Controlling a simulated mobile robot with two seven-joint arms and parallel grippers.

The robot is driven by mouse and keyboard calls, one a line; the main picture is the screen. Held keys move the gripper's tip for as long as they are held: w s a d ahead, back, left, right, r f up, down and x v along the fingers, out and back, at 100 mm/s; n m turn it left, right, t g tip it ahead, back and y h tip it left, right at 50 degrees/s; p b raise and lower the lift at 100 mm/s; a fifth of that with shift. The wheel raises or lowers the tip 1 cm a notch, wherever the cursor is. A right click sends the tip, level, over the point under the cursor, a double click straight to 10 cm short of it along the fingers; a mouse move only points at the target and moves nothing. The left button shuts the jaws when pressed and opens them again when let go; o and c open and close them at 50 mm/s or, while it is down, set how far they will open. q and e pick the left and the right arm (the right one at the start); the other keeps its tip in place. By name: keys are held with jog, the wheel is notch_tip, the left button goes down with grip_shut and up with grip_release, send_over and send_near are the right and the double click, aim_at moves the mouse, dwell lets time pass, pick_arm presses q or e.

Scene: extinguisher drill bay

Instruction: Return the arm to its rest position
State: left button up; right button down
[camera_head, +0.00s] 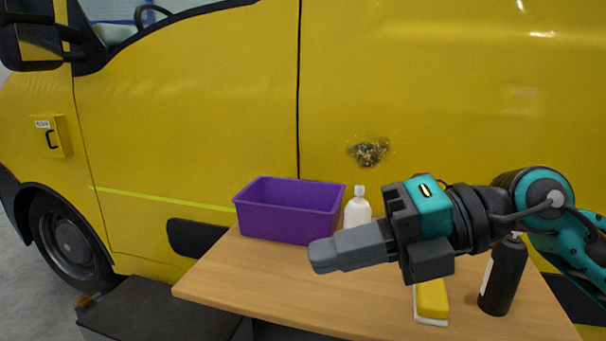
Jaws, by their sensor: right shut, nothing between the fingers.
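My right gripper (318,258) reaches in from the right, above the wooden table (270,290). Its grey fingers point left and are closed together with nothing between them. My right arm (545,205) is teal and black and extends out of the right edge of the head view. My left gripper does not show.
On the table stand a purple bin (288,222), a white bottle (357,210) partly behind my gripper, a yellow sponge-like block (431,300) and a dark bottle (502,275) under my arm. A yellow van (200,110) with a dark scuffed patch (368,152) stands close behind.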

jog(key=w+d+f+m+t+h+p, duration=0.15)
jog(key=w+d+f+m+t, duration=0.35)
jog(key=m+t, duration=0.6)
jog(key=w+d+f+m+t+h+p, duration=0.1)
jog(key=w+d+f+m+t+p, duration=0.15)
jog(key=f+m+t, duration=0.85)
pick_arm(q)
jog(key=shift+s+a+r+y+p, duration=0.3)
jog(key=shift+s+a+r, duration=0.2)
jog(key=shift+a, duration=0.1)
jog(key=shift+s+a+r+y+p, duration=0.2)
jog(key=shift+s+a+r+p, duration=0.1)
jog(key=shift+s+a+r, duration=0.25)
pick_arm(e)
jog(key=s+d+f+m+g+h, duration=0.3)
jog(key=s+f+m+g+h, duration=0.2)
jog(key=f, duration=0.6)
jog(key=s+d+f+m+g+h, duration=0.3)
jog(key=s+f+m+g+h, duration=0.2)
jog(key=s+f+m, duration=0.3)
notch_tip(320, 180, down, 3)
jog(key=shift+s+d+r+m+g, duration=0.1)
jog(key=shift+s+d+m+g, duration=0.3)
jog(key=shift+g, duration=0.3)
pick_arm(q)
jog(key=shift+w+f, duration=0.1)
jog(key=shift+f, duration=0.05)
